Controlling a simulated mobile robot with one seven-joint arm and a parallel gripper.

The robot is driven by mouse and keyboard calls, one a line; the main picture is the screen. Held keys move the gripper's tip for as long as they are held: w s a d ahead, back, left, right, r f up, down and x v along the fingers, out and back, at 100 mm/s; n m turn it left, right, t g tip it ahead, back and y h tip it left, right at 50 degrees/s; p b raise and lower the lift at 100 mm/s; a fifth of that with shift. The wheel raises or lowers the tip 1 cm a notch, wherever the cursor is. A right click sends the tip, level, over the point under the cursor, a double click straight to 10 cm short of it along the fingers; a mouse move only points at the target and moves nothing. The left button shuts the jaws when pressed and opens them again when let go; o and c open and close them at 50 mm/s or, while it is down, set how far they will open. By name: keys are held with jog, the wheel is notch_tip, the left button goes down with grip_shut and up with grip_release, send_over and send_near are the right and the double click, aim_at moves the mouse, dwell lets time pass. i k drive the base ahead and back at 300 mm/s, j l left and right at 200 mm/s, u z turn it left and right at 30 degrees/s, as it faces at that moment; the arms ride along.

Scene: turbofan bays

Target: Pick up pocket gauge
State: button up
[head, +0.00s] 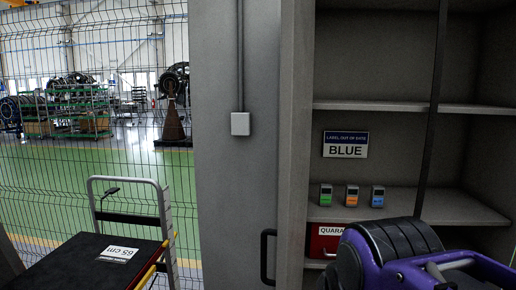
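Three small pocket gauges stand upright in a row on the cabinet's middle shelf (455,208) in the head view. The left one has a green face (326,195), the middle one an orange face (351,195) and the right one a blue face (377,196). A sign reading "LABEL OUT OF DATE BLUE" (346,144) is on the cabinet's back wall above them. My purple and black arm fills the lower right, in front of the lower shelf. My gripper's fingers do not show, and nothing is seen held.
A red box (324,241) with lettering starting "QUARA" sits below the gauges, partly hidden by my arm. A dark slanted bar (432,110) crosses the cabinet's front right of the gauges. A black-topped cart (75,262) marked "65 cm" stands at lower left by a wire fence (95,130).

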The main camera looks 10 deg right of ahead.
aim_at(325, 190)
jog(key=i+l, duration=0.1)
jog(key=l, duration=2)
jog(key=i+j, duration=0.15)
jog(key=i, duration=0.15)
jog(key=i+j, duration=0.2)
jog(key=i, duration=0.05)
